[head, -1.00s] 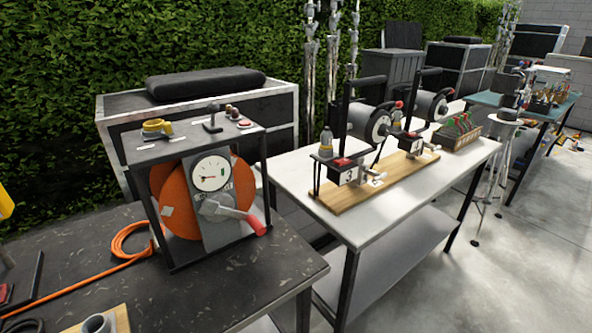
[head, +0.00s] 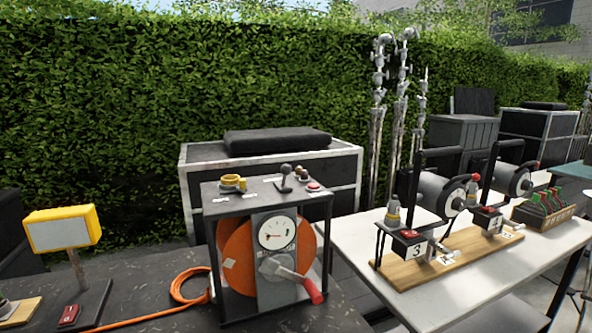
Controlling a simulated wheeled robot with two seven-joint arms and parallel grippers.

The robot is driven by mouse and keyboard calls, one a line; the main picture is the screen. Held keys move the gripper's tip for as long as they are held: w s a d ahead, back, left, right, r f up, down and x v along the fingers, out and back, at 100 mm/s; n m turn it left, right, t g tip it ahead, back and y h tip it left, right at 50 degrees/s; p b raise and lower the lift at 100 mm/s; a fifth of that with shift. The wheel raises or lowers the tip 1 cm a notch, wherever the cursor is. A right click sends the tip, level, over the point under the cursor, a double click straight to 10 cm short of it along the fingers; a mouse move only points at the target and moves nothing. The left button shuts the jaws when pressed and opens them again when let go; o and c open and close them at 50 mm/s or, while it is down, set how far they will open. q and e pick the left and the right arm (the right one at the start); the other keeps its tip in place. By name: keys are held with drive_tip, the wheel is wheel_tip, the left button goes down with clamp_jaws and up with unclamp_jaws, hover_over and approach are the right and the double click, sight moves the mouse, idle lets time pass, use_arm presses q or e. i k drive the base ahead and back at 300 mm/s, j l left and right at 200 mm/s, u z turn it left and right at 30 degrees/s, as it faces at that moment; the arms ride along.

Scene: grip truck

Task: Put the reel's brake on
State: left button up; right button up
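The reel (head: 238,258) is an orange drum in a dark frame on the dark table, left of centre in the head view. A round white gauge (head: 278,233) and a grey crank with a red grip (head: 313,291) are on its front. The frame's top (head: 262,190) carries a yellow ring-shaped part (head: 232,183), a small dark lever (head: 285,178), small knobs (head: 302,173) and a red button (head: 313,185). Which of these is the brake I cannot tell. Neither of my grippers is in view.
An orange cable (head: 180,288) runs left from the reel across the dark table. A yellow box on a post (head: 62,230) and a red switch (head: 69,315) stand at left. A white table (head: 430,300) with two lamp units stands at right.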

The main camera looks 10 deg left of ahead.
sight(286, 169)
drive_tip(key=i+l, duration=0.2)
drive_tip(key=l, duration=0.15)
drive_tip(key=i+l+u, duration=0.1)
drive_tip(key=i+l, duration=0.25)
drive_tip(key=l, duration=0.3)
